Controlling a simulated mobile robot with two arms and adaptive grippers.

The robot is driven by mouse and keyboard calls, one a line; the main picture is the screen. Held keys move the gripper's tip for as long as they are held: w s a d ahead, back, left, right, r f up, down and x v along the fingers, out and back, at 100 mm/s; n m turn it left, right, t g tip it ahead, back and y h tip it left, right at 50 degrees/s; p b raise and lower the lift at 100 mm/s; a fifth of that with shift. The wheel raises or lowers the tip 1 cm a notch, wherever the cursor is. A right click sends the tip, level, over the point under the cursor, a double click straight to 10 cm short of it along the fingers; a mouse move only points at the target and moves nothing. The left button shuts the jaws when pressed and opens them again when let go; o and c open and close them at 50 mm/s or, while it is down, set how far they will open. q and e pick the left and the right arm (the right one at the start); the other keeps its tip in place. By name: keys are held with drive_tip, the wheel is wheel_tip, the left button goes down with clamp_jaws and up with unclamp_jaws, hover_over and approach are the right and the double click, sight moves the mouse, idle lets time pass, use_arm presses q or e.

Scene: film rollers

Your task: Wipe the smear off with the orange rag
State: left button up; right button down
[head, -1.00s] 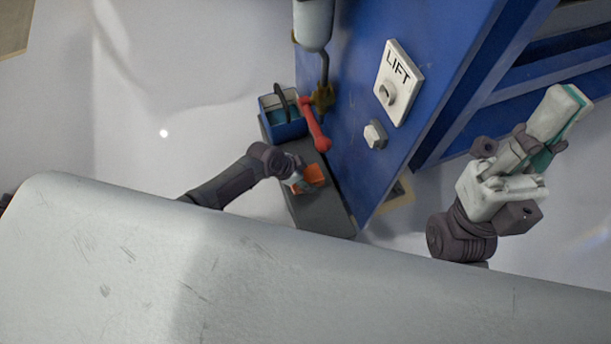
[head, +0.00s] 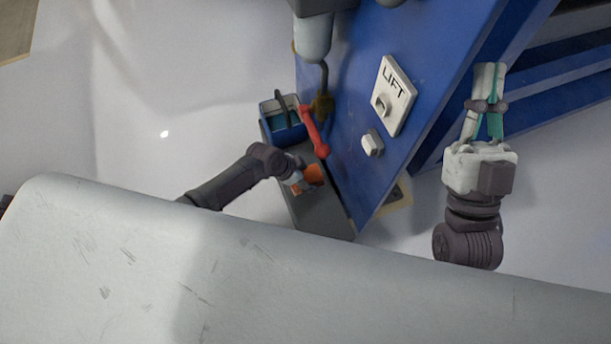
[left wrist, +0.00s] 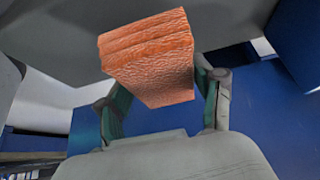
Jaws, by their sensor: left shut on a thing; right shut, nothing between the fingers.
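The orange rag (head: 314,174) is a folded, textured block. In the left wrist view the rag (left wrist: 150,55) sits between the two fingers of my left gripper (left wrist: 160,100), which is shut on it. In the head view my left gripper (head: 301,183) is over the grey ledge at the foot of the blue machine, partly hidden by its own wrist. My right gripper (head: 488,72) is at the right, in front of the blue machine, shut and empty, its fingers pointing up the picture. I cannot make out a smear in either view.
The blue machine (head: 355,95) carries a LIFT switch plate (head: 393,95), a white knob (head: 372,143) and a red handle (head: 314,133). A blue bin (head: 283,131) stands on the dark grey ledge (head: 322,213). Pale floor (head: 180,80) is open at the left.

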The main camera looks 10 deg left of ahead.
drive_tip(key=shift+w+f, duration=0.1)
use_arm(q)
drive_tip(key=shift+r, duration=0.1)
use_arm(e)
drive_tip(key=shift+w, duration=0.1)
use_arm(q)
drive_tip(key=shift+r+p, duration=0.6)
drive_tip(key=shift+p, duration=0.05)
drive_tip(key=shift+r+p, duration=0.65)
drive_tip(key=shift+r, duration=0.15)
use_arm(e)
drive_tip(key=w+f+g+h, duration=0.2)
drive_tip(key=w+f+g, duration=0.2)
drive_tip(key=f+g, duration=0.3)
drive_tip(key=shift+d+f+g, duration=0.15)
drive_tip(key=shift+f+g, duration=0.15)
drive_tip(key=shift+f, duration=1.2)
